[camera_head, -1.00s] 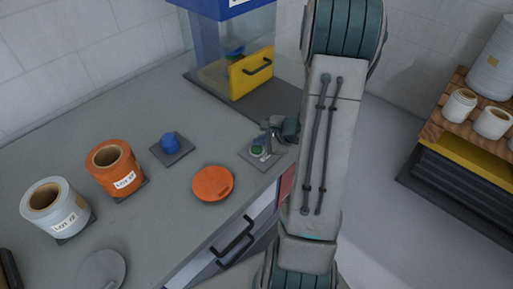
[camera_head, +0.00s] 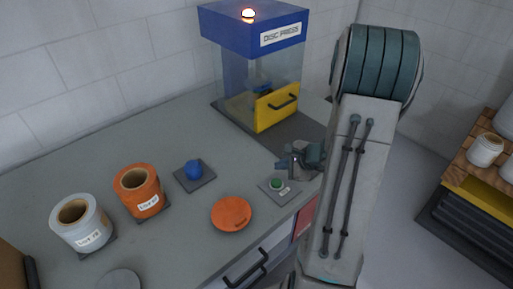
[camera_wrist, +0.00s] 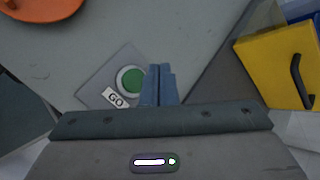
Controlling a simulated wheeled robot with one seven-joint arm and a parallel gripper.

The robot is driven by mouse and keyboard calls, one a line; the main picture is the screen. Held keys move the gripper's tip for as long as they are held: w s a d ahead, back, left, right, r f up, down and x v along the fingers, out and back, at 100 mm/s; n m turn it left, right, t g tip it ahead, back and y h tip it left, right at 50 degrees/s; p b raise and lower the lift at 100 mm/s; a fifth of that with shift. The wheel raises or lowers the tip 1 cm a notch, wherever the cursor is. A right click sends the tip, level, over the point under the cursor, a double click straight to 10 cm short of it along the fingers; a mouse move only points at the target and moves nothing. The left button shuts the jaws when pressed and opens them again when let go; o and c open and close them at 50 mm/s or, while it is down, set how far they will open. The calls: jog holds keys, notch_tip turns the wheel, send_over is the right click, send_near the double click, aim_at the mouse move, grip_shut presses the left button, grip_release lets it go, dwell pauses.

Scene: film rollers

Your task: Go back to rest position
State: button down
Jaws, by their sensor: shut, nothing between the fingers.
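My gripper (camera_head: 296,160) is at the right side of the grey counter, partly hidden behind my arm. In the wrist view its two blue-grey fingers (camera_wrist: 159,84) are shut together with nothing between them. They are just right of a green GO button (camera_head: 277,184) on a grey plate. Whether the fingers touch the button plate I cannot tell.
A wooden shelf (camera_head: 470,172) stands right.

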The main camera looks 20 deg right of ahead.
jog(key=s+a+r+n+g+y, duration=0.1)
jog(key=s+a+r+n+g, duration=0.15)
jog(key=a+r+n, duration=0.35)
jog(key=s+a+r+n+g, duration=0.2)
jog(key=s+a+r+n, duration=0.2)
jog(key=a, duration=0.3)
jog(key=s+a+r+n+h, duration=0.1)
jog(key=s+r+n+h, duration=0.4)
jog(key=s+n, duration=0.5)
jog(key=shift+s+a+r+n+h, duration=0.3)
jog(key=shift+s+a+r+h, duration=0.1)
jog(key=shift+s+r, duration=0.45)
jog(key=shift+s+f, duration=0.1)
dwell(1.0)
